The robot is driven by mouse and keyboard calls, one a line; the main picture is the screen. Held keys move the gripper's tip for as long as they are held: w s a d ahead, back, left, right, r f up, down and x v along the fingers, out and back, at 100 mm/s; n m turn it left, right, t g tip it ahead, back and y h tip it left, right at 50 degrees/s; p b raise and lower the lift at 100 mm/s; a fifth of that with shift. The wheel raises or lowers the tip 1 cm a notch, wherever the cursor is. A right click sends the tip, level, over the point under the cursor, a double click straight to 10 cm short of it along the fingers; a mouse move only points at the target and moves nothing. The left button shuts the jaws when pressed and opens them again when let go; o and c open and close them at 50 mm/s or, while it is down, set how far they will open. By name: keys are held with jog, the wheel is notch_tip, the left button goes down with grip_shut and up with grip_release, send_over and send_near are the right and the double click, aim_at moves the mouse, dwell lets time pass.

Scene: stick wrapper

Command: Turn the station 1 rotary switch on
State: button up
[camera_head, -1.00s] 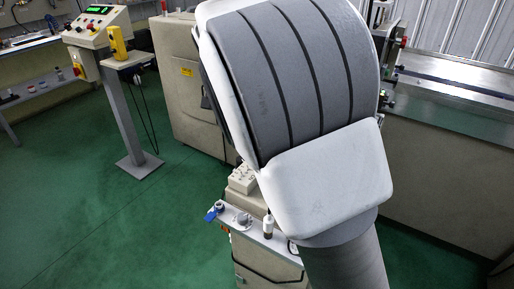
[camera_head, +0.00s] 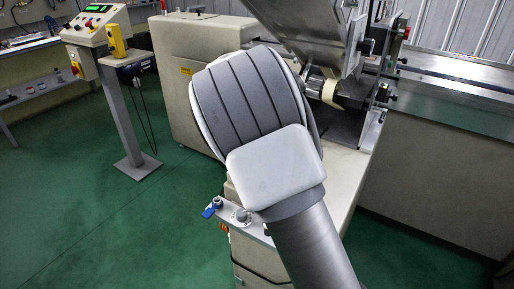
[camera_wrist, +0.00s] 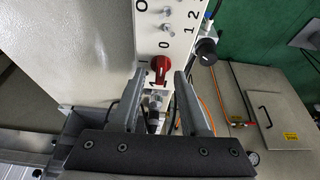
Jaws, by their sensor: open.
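In the wrist view, a red rotary switch (camera_wrist: 160,71) sits on a pale panel (camera_wrist: 155,20), with an "O" mark above it and a "1"-like mark below. Which station it belongs to I cannot tell. My gripper (camera_wrist: 159,77) is open and empty. Its two fingers lie to the left and right of the red switch in the picture, with their tips near its level. Whether they touch it I cannot tell. In the head view my arm hides the gripper and this panel.
Small metal toggles (camera_wrist: 168,12) and a black knob (camera_wrist: 207,50) are close to the fingers. Cables run beside the panel. The head view shows a machine (camera_head: 195,60), a control pedestal (camera_head: 121,110) at left, and open green floor (camera_head: 70,220).

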grip_shut()
dwell(0.3)
jog(key=shift+n, duration=0.3)
jog(key=n+y, duration=0.1)
jog(key=n, duration=0.2)
jog(key=shift+d+n, duration=0.15)
jog(key=shift+n, duration=0.15)
jog(key=n+y, duration=0.1)
jog(key=n, duration=0.1)
jog(key=n+y+p, duration=0.1)
jog(key=n, duration=0.1)
jog(key=shift+d+t, duration=0.15)
jog(key=shift+t, duration=0.15)
jog(key=n+y, duration=0.1)
jog(key=n, duration=0.1)
jog(key=n+y+p, duration=0.1)
jog(key=n, duration=0.2)
jog(key=shift+d+g, duration=0.1)
jog(key=shift+g, duration=0.3)
jog(key=n+g+y+p, duration=0.1)
jog(key=n+p, duration=0.1)
jog(key=n, duration=0.2)
jog(key=shift+w+n, duration=0.1)
jog(key=shift+n, duration=0.3)
jog(key=shift+f, duration=0.1)
